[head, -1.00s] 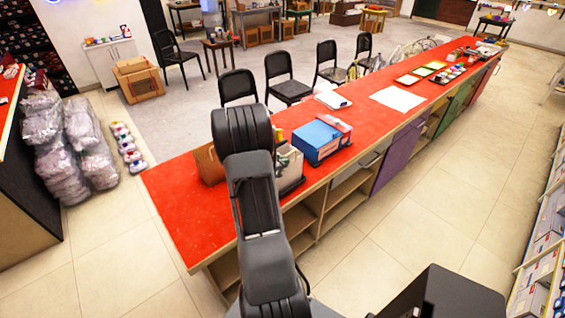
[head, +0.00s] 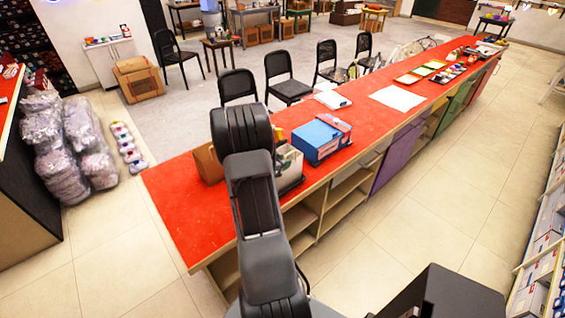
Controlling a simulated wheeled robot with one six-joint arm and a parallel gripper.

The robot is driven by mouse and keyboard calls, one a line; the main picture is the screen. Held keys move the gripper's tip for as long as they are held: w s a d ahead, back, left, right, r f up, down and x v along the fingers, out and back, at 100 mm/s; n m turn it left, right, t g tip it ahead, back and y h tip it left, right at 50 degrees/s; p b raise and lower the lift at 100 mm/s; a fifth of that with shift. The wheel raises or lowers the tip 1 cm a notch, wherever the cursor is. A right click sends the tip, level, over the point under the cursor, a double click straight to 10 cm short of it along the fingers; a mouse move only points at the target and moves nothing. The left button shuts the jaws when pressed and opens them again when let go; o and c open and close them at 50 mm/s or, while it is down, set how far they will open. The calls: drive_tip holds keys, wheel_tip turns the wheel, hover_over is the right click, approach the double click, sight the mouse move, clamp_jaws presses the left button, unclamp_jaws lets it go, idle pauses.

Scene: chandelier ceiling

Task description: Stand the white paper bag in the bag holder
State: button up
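A whitish upright item (head: 290,162), perhaps the white paper bag, shows just right of my arm on the red counter (head: 183,212). It is partly hidden by my arm and sits at a dark base or frame (head: 291,186). I cannot tell whether that frame is the bag holder, or whether the item is inside it or beside it. A brown box-like item (head: 207,163) stands left of my arm, partly covered. My gripper is hidden behind my arm links, so its fingers and anything in them do not show.
A blue box (head: 319,140) stands close to the right of the whitish item. White sheets (head: 398,98) and several small trays lie farther along the counter. Black chairs (head: 288,82) line its far side. The counter's near left end is clear.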

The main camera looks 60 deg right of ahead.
drive_tip(key=w+a+r+n+t+y, duration=0.25)
drive_tip(key=w+a+r+t, duration=0.3)
drive_tip(key=a, duration=0.35)
drive_tip(key=w+a+r+n+t+y, duration=0.2)
drive_tip(key=w+a+r+n+t, duration=0.3)
drive_tip(key=a, duration=0.4)
drive_tip(key=w+a+r+n+t+y, duration=0.2)
drive_tip(key=w+a+r+n+t, duration=0.15)
drive_tip(key=w+a, duration=0.45)
drive_tip(key=s+a+r+n+g+y, duration=0.1)
drive_tip(key=s+a+n+y, duration=0.25)
drive_tip(key=a, duration=0.45)
drive_tip(key=s+a+r+n+y, duration=0.1)
drive_tip(key=s+a+n+y, duration=0.3)
drive_tip(key=a, duration=0.4)
drive_tip(key=s+a+f+n+g+h, duration=0.1)
drive_tip(key=s+g, duration=0.4)
drive_tip(key=s, duration=0.7)
drive_tip(key=shift+n+b, duration=0.4)
drive_tip(key=shift+n, duration=0.45)
